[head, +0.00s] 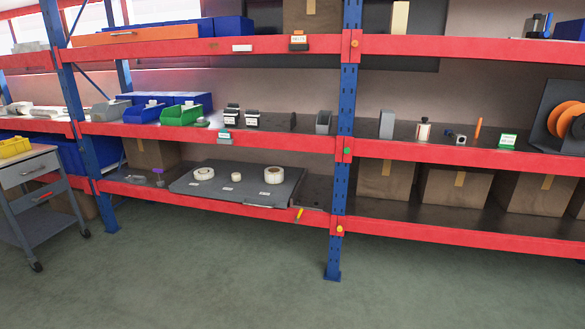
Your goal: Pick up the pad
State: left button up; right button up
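I cannot tell for certain which thing is the pad. A small flat grey item (202,122) lies on the middle shelf by the green bin, too small to make out clearly. A wide flat dark grey mat or tray (253,187) lies on the lower shelf with white tape or label rolls (273,175) on it. Two small black-and-white devices (252,119) stand on the middle shelf. Neither of my grippers is in view.
Red shelf beams and a blue upright (345,120) divide the rack. A green bin (182,115) stands on the middle shelf. Cardboard boxes (455,188) fill the lower right. A grey cart (35,185) stands at left. The green floor (230,275) in front is clear.

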aim_at(202, 122)
jog(key=u, duration=0.15)
jog(key=i, duration=2.3)
jog(key=u, duration=0.35)
jog(key=i, duration=1.2)
jog(key=u, duration=0.2)
